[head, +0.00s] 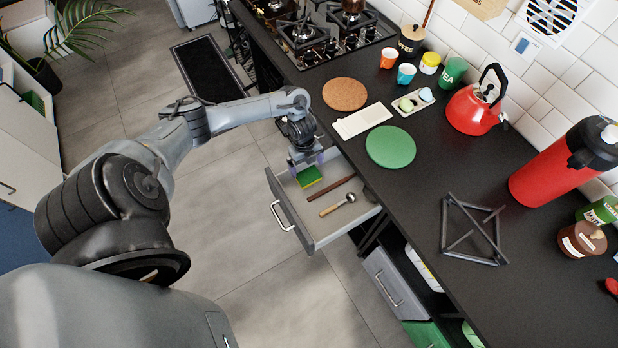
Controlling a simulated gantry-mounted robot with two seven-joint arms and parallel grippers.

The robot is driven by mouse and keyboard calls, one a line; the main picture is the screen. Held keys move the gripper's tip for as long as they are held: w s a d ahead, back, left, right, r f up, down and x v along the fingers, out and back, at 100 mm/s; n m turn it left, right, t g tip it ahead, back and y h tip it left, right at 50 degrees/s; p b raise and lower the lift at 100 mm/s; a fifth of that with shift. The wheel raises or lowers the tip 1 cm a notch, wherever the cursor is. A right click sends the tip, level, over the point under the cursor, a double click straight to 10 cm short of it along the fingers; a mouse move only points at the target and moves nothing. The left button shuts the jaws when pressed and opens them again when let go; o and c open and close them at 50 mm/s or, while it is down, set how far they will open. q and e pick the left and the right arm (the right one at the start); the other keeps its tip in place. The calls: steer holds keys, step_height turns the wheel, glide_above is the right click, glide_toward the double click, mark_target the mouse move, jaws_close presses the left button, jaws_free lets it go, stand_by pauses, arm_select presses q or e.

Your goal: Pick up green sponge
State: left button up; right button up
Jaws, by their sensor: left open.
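The green sponge (309,177) lies in the open drawer (327,234), near its far left end. It has a green top and a yellow side. My left gripper (307,163) is over the drawer, right at the sponge, with its fingers pointing down. The gripper is open; its fingertips are small in this view, and I cannot tell whether they touch the sponge. Part of the sponge's far side is hidden by the gripper. My right gripper is not in view.
A brown stick (331,188) and a ladle (338,205) lie in the drawer beside the sponge. The black counter (440,160) above holds a green round mat (390,147), a white board (362,120), a cork mat (345,94) and a red kettle (470,110).

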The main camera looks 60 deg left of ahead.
mark_target(309, 175)
arm_select(q)
steer(key=shift+w+d+f, duration=0.1)
steer(key=shift+f, duration=0.35)
steer(key=shift+d+f+b, duration=0.15)
steer(key=shift+f+b, duration=0.15)
steer(key=shift+f, duration=0.9)
steer(key=shift+d+f+b, duration=0.1)
steer(key=shift+f+b, duration=0.2)
steer(key=shift+f, duration=0.85)
steer(key=c, duration=0.7)
steer(key=shift+c, duration=0.2)
steer(key=shift+r, duration=0.2)
